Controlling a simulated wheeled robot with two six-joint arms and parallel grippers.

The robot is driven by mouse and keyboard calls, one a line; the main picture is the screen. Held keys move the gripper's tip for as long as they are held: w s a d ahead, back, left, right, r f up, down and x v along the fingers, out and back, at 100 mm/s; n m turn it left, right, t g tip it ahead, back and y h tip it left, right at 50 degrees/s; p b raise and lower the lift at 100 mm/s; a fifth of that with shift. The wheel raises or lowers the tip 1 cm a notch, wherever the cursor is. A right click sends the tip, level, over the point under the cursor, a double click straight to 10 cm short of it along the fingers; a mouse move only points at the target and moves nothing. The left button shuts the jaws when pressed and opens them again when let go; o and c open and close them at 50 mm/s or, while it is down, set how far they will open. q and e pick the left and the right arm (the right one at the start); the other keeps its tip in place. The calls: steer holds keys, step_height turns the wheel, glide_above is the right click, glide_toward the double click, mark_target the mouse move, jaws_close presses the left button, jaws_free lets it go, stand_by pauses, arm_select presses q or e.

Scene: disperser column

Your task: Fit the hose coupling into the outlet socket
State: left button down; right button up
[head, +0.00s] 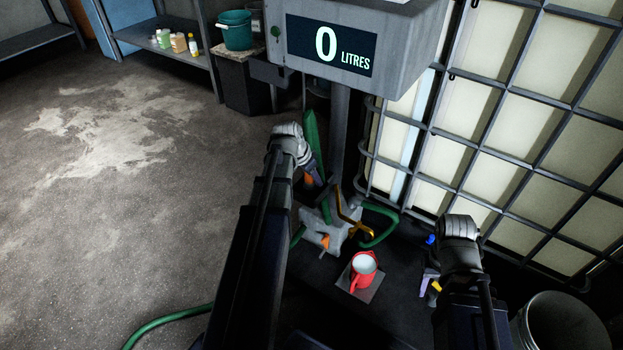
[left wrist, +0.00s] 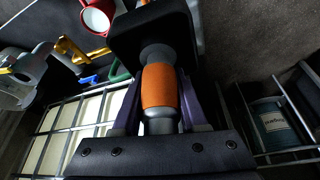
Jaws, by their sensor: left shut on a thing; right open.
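My left gripper (head: 314,184) is shut on the orange-banded hose coupling (head: 308,180). In the left wrist view the coupling (left wrist: 160,90) sits between the purple fingers, with its grey end pointing at a dark block (left wrist: 125,38). A grey ring shows where they meet. I cannot tell whether this block holds the outlet socket, or whether the coupling is seated. My right gripper (head: 431,283) is open, right of the red jug (head: 358,280), with purple fingers showing. In the head view my left arm and gripper hide part of the area around the coupling.
The column carries a display (head: 331,46) reading 0 LITRES. The red jug rests on a small plate (head: 344,285). A caged tank (head: 520,110) blocks the right; a green hose (head: 165,322) lies left.

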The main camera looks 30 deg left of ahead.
arm_select(q)
step_height(320, 180, up, 10)
steer(key=p, duration=1)
